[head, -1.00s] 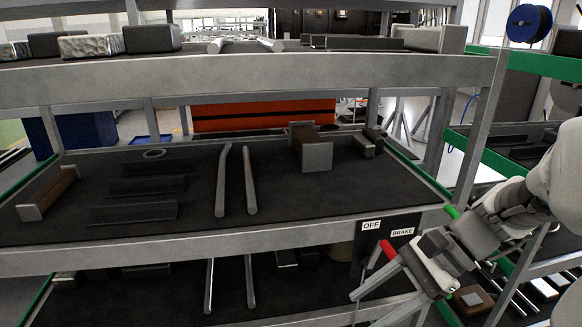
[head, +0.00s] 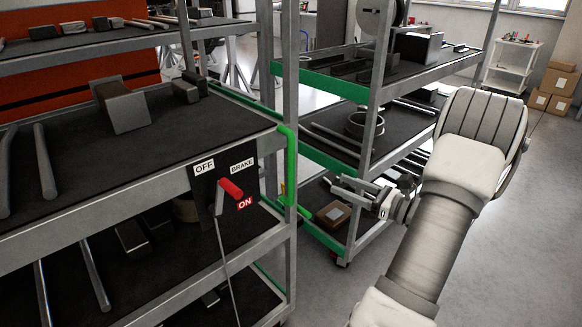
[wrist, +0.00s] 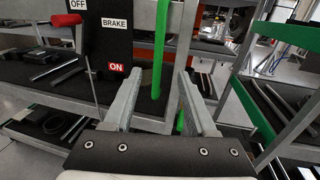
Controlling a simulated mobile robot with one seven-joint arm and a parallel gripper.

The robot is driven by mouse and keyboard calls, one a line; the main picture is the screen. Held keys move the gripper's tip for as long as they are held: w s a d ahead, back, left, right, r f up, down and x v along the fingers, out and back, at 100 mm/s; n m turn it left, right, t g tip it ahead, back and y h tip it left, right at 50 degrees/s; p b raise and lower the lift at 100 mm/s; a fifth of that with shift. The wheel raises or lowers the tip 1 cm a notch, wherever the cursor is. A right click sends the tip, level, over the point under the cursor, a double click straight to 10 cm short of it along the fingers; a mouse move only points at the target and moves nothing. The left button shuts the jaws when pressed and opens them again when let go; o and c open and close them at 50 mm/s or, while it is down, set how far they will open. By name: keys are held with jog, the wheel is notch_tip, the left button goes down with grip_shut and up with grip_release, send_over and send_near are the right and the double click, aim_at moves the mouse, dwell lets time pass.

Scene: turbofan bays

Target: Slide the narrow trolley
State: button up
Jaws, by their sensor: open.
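A shelved trolley with a green upright handle (head: 291,165) on its right end stands at left in the head view. Its black brake plate carries OFF, BRAKE and ON labels and a lever with a red grip (head: 230,188). In the wrist view the red grip (wrist: 66,20) is at upper left, just below OFF, with the lever leaning that way. My gripper (head: 340,191) is open and empty, right of the handle in the head view. In the wrist view the green handle (wrist: 160,50) shows between the open fingers (wrist: 157,85), beyond the tips; contact cannot be seen.
A second shelved trolley with green edges (head: 320,82) stands close on the right, behind my gripper. It bears a ring-shaped part (head: 365,126) and a box (head: 333,214). Grey floor (head: 500,245) is open at right. Cardboard boxes (head: 562,82) stand at the far right.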

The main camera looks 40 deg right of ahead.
aim_at(291, 165)
jog(key=x, duration=1.7)
jog(key=shift+w, duration=0.1)
jog(key=shift+c, duration=0.4)
grip_shut()
dwell(0.4)
